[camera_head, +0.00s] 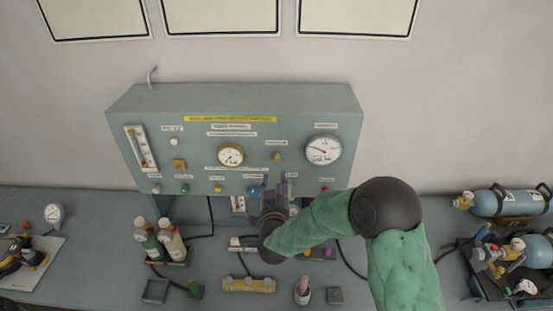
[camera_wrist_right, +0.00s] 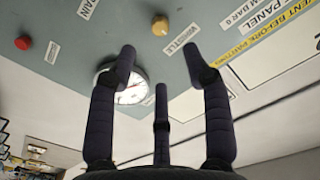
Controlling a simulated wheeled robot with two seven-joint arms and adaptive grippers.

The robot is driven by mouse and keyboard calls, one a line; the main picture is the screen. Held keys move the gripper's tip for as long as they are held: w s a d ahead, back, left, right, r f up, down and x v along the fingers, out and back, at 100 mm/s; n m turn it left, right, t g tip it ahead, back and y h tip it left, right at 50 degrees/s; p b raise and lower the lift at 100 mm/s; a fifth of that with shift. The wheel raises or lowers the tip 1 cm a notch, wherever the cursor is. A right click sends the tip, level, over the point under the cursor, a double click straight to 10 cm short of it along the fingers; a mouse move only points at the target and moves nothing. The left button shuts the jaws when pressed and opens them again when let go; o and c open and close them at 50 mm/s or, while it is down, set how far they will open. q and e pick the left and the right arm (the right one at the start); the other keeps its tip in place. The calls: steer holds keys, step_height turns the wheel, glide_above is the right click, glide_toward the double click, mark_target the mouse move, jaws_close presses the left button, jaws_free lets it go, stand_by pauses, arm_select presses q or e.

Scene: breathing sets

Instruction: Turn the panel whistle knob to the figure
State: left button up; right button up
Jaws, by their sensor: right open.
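The grey-green panel (camera_head: 345,110) stands against the wall. A small yellow knob (camera_head: 277,156) sits right of its middle gauge, under a small label. In the right wrist view the yellow knob (camera_wrist_right: 160,25) shows beside a label that reads like "WHISTLE" (camera_wrist_right: 183,38). No figure around the knob is legible, and its pointing direction cannot be told. My right gripper (camera_head: 275,185) is in front of the panel's lower edge, below the knob in the picture. In its wrist view the gripper (camera_wrist_right: 160,58) has its fingers apart, empty, with the knob beyond the fingertips. My left gripper is out of view.
A large round gauge (camera_head: 323,150) is right of the knob and a smaller gauge (camera_head: 231,155) left. A red button (camera_head: 325,190) is lower right. Small bottles (camera_head: 172,241) stand on the bench at left; blue cylinders (camera_head: 507,203) lie at right.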

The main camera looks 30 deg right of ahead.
mark_target(276, 159)
steer(key=p+x, duration=0.2)
steer(key=x, duration=0.8)
steer(key=shift+w+d, duration=0.25)
steer(key=shift+d, duration=0.05)
steer(key=shift+r, duration=0.1)
jaws_close()
